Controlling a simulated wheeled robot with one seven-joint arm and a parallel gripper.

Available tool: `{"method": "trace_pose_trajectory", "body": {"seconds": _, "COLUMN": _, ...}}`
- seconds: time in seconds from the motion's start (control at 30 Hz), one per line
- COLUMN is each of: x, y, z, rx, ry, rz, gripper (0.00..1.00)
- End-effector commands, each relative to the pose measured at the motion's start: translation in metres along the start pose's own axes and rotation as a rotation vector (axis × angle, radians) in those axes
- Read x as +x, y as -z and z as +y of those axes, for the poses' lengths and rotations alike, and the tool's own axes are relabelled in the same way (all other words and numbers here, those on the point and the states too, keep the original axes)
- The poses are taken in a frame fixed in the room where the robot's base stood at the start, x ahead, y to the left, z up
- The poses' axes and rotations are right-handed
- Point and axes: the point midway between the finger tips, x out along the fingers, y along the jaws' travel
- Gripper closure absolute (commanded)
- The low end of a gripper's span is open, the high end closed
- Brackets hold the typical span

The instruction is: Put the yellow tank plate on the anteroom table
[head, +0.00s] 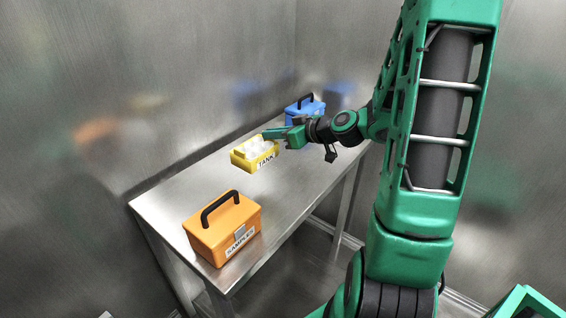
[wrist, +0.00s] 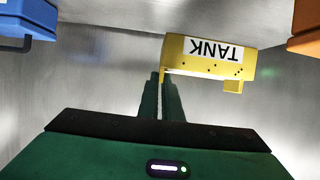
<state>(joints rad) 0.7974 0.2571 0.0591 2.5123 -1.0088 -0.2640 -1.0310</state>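The yellow tank plate (head: 240,160) is a small tray with a "TANK" label and several white round things in it. In the head view it is over the middle of the metal table (head: 185,192); I cannot tell whether it touches the surface. My gripper (head: 272,134) reaches it from the right, at its far edge. In the wrist view the plate (wrist: 207,70) shows its label upside down. The fingers of my gripper (wrist: 162,76) are close together, with a yellow edge of the plate between their tips. The fingertips are partly hidden.
An orange "SAMPLES" case (head: 212,240) with a dark handle stands at the near end of the table. A blue case (head: 304,110) stands at the far end, close to my gripper. Metal walls (head: 130,80) border the table.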

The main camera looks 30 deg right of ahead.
Motion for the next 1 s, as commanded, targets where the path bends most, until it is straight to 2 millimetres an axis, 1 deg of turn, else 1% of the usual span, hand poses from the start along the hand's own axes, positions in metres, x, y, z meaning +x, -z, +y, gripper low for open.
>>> {"method": "trace_pose_trajectory", "body": {"seconds": 0.03, "x": 0.001, "y": -0.006, "z": 0.009, "rx": 0.005, "ry": -0.002, "rz": -0.002, "gripper": 1.00}}
{"method": "trace_pose_trajectory", "body": {"seconds": 0.3, "x": 0.008, "y": -0.037, "z": 0.059, "rx": 0.005, "ry": -0.001, "rz": -0.002, "gripper": 1.00}}
{"method": "trace_pose_trajectory", "body": {"seconds": 0.5, "x": 0.013, "y": -0.055, "z": 0.092, "rx": 0.002, "ry": 0.000, "rz": 0.000, "gripper": 1.00}}
{"method": "trace_pose_trajectory", "body": {"seconds": 0.6, "x": 0.014, "y": -0.060, "z": 0.100, "rx": 0.001, "ry": 0.001, "rz": -0.001, "gripper": 1.00}}
{"method": "trace_pose_trajectory", "body": {"seconds": 0.73, "x": 0.016, "y": -0.065, "z": 0.103, "rx": 0.001, "ry": 0.002, "rz": -0.001, "gripper": 1.00}}
{"method": "trace_pose_trajectory", "body": {"seconds": 1.0, "x": 0.028, "y": -0.093, "z": 0.102, "rx": 0.004, "ry": 0.003, "rz": -0.001, "gripper": 1.00}}
